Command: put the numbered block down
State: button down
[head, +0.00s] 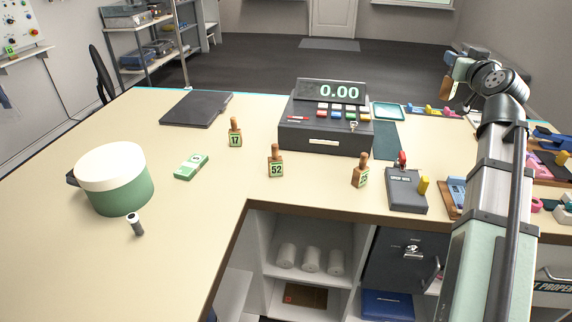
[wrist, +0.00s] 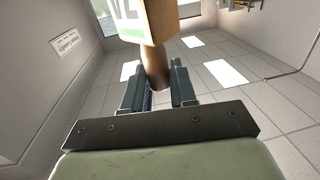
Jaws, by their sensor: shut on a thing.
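My gripper (head: 452,68) is raised at the upper right in the head view, above the far right part of the counter. In the wrist view its fingers (wrist: 156,88) are shut on the brown peg handle of a numbered block (wrist: 158,20). The held block also shows in the head view as a small orange-brown shape (head: 446,88). Its pale label is cut off by the frame edge, so I cannot read the full number. On the counter (head: 215,215) stand block 17 (head: 235,134), block 52 (head: 276,163) and a third tilted block (head: 361,173), its number unclear.
A cash register (head: 326,125) stands mid-counter, with a card terminal (head: 406,190) nearer the front right. A green banknote bundle (head: 191,167), a round green tub (head: 118,185) and a dark flat slab (head: 197,108) lie left. Bare counter shows between them.

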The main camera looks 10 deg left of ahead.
jog(key=s+a+n+g+y, duration=0.15)
jog(key=a+n+y, duration=0.3)
jog(key=a, duration=1.75)
jog(key=s+a+n+g+y, duration=0.1)
jog(key=a+n+g+y, duration=0.35)
jog(key=a, duration=1.85)
jog(key=s+a+n+g+y, duration=0.25)
jog(key=s+a, duration=0.75)
jog(key=a, duration=0.5)
jog(key=s+a+n+g+y, duration=0.1)
jog(key=s+a+g+y, duration=0.25)
jog(key=s+a, duration=0.9)
jog(key=s+a+n+g, duration=0.4)
jog(key=s+a+g, duration=0.2)
jog(key=s+a, duration=1.05)
notch_tip(320, 180, down, 27)
jog(key=shift+s+y, duration=0.3)
jog(key=shift+s, duration=0.05)
jog(key=shift+f, duration=0.15)
jog(key=c, duration=0.9)
grip_release()
